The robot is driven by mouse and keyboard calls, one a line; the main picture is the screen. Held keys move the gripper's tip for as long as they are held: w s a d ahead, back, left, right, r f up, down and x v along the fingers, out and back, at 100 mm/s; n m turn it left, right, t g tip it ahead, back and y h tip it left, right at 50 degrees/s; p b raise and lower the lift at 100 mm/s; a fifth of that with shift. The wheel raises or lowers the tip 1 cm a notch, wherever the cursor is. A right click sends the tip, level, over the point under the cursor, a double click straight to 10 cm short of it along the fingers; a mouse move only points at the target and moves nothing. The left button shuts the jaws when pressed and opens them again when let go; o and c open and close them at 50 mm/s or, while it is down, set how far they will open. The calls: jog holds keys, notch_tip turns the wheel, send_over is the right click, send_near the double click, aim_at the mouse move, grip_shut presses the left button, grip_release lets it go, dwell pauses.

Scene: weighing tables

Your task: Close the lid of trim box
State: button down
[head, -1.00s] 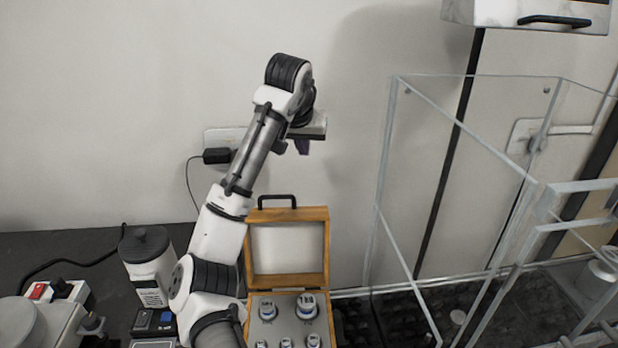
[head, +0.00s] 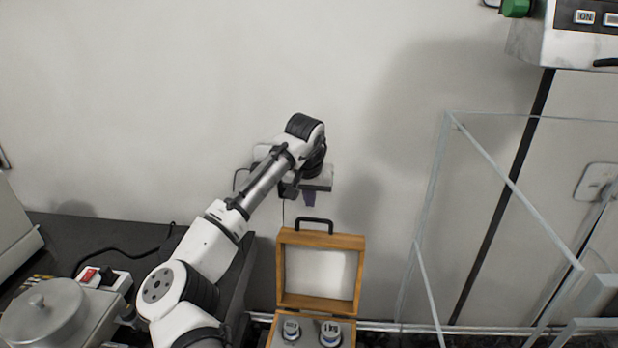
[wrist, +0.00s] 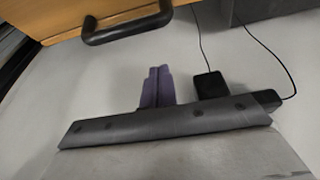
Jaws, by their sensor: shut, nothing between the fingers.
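The trim box is a wooden box with its lid (head: 287,270) standing open and upright, a black handle (head: 314,221) on the lid's top edge. Weights sit in its grey base (head: 309,345), which the lower picture edge cuts off. My gripper (head: 309,199) is just above the lid's handle in the head view, its purple fingers pointing down. In the wrist view the shut purple fingers (wrist: 158,84) hold nothing and are apart from the black handle (wrist: 127,24) and the wooden lid (wrist: 194,12) at the top.
A glass enclosure (head: 430,210) stands to the right of the box. A balance with a round metal lid (head: 44,312) and a red switch (head: 90,274) are at the left. A black adapter (wrist: 210,86) with a cord is on the wall close to my fingers.

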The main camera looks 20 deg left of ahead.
jog(key=shift+s+d+f+p, duration=0.15)
jog(key=shift+s+p, duration=0.1)
jog(key=shift+s, duration=0.35)
jog(key=shift+s+d+p, duration=0.1)
jog(key=shift+s+p, duration=0.1)
jog(key=shift+s, duration=0.45)
jog(key=shift+s+d+f+p, duration=0.15)
jog(key=shift+s+p, duration=0.1)
jog(key=shift+s, duration=0.35)
